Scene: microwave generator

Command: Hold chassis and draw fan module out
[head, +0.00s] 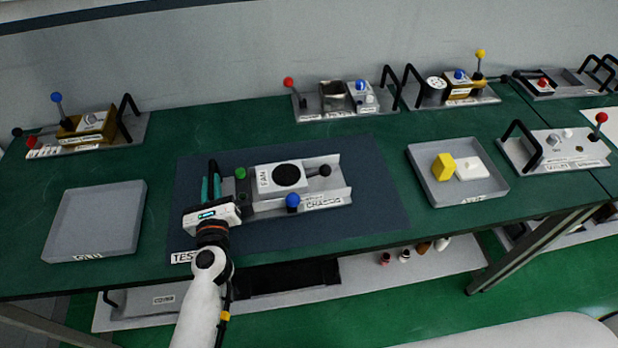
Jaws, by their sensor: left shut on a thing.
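The chassis (338,191), a grey tray-like body labelled CHASSIS, lies on the dark mat in the middle of the bench. The fan module (298,187), a pale block with a FAN label and a round black opening, sits in it. A black knob (325,170) on a stem is at its right end. My left gripper (211,188) is at the chassis's left end, its teal fingers shut around the black handle (213,166). The gripper body hides part of that end. My right gripper is not in view.
Green (241,173) and blue (292,200) knobs stand on the chassis. An empty grey tray (95,221) is at left. A tray (483,190) at right holds a yellow block (444,167) and a white block (472,168). Other modules with handles line the back edge.

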